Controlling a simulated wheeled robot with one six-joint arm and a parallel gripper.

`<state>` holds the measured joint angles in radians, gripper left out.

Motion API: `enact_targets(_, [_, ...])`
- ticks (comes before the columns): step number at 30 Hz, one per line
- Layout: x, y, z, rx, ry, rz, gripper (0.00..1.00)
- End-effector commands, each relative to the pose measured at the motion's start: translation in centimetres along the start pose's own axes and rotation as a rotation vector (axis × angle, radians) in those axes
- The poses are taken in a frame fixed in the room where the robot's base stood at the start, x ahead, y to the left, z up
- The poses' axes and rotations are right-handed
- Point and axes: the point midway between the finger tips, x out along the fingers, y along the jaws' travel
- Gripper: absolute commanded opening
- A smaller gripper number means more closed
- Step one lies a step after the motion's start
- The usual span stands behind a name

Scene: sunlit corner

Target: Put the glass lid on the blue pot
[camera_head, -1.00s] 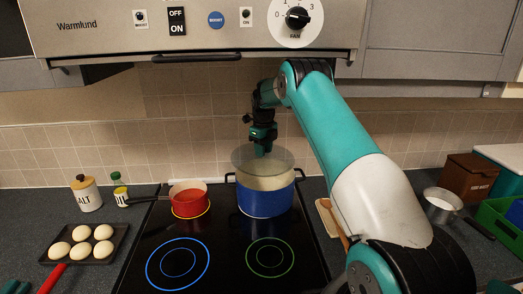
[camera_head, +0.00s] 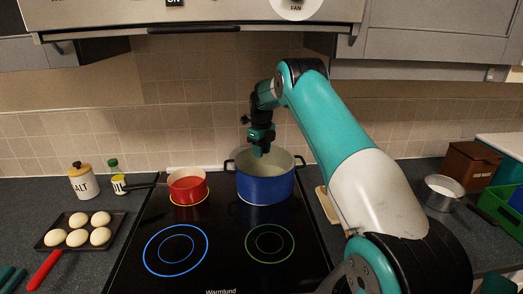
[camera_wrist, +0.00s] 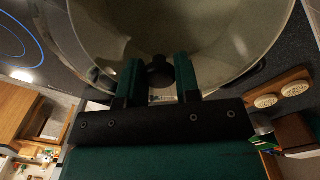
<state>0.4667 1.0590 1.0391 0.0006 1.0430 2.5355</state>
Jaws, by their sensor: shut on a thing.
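The blue pot (camera_head: 265,185) stands upright on the back right of the black hob, with dark side handles. My gripper (camera_head: 259,150) points down over the pot's opening, close to its rim. In the wrist view my gripper (camera_wrist: 160,78) is shut on the dark knob of the glass lid (camera_wrist: 220,45), with a green finger on each side. The clear lid is hard to make out in the head view. I cannot tell whether its edge touches the pot's rim.
A red saucepan (camera_head: 187,187) stands just left of the pot. A salt jar (camera_head: 83,181) and a dark tray (camera_head: 67,245) of round pale items are further left. A metal pan (camera_head: 440,192) and a green crate (camera_head: 500,207) are at right. The front hob rings are clear.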

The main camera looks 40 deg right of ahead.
Motion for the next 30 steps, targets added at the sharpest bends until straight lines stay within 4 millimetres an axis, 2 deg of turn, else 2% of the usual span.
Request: enact_targets(30, [0.1, -1.6, -0.1, 0.000, 0.000, 0.000, 0.00])
